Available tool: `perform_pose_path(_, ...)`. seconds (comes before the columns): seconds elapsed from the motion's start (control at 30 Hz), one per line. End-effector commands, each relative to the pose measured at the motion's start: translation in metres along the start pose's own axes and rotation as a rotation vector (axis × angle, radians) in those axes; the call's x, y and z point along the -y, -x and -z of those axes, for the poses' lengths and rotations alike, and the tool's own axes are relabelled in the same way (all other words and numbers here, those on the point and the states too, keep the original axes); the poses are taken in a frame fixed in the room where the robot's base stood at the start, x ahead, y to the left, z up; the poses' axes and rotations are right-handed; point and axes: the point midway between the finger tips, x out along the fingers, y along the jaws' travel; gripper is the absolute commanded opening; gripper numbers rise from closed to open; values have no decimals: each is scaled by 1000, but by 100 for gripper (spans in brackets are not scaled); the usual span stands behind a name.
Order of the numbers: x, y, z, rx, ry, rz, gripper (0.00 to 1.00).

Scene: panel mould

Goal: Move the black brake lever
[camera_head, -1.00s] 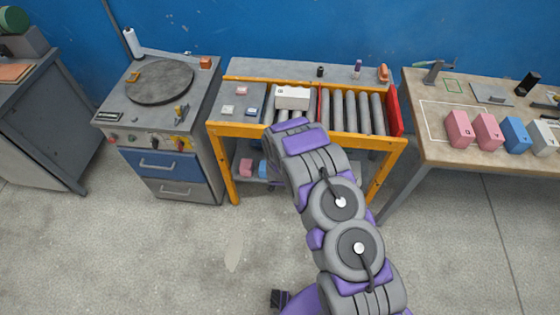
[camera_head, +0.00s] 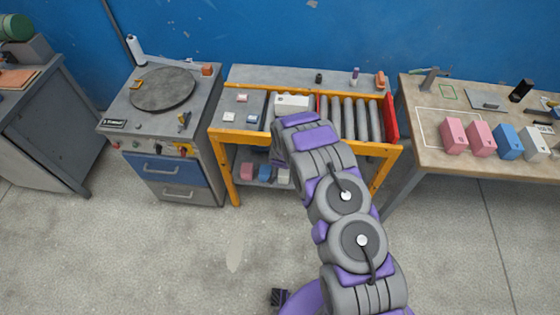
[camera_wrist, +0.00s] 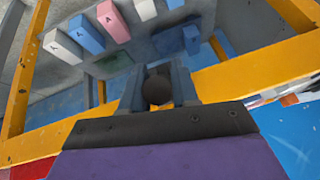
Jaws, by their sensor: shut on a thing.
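In the wrist view, a dark round knob (camera_wrist: 158,91) sits between the two grey fingers of my gripper (camera_wrist: 158,76), and they are shut on it. It appears to be the end of the black brake lever; the rest of the lever is hidden. In the head view, my arm reaches to the front of the orange-framed roller table (camera_head: 252,135). There my arm hides the knob, and I cannot make out the fingers.
Orange frame bars (camera_wrist: 262,64) run close to my gripper. Several boxes stand on a low shelf under the table, including a pink one (camera_head: 247,171). A white box (camera_head: 292,101) sits on top by the rollers (camera_head: 348,118). A drawer cabinet (camera_head: 165,168) stands left, a workbench (camera_head: 425,157) right.

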Motion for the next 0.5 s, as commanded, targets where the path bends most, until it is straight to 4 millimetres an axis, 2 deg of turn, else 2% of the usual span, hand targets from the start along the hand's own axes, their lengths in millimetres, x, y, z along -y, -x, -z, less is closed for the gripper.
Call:
perform_pose_path(0.03,2,1,6,-12,0,4,0)
perform_pose_path(0.17,2,1,6,-14,0,4,0)
perform_pose_path(0.2,2,1,6,-14,0,4,30)
perform_pose_path(0.4,2,2,4,-11,0,3,49)
perform_pose_path(0.5,1,2,3,-10,0,3,51)
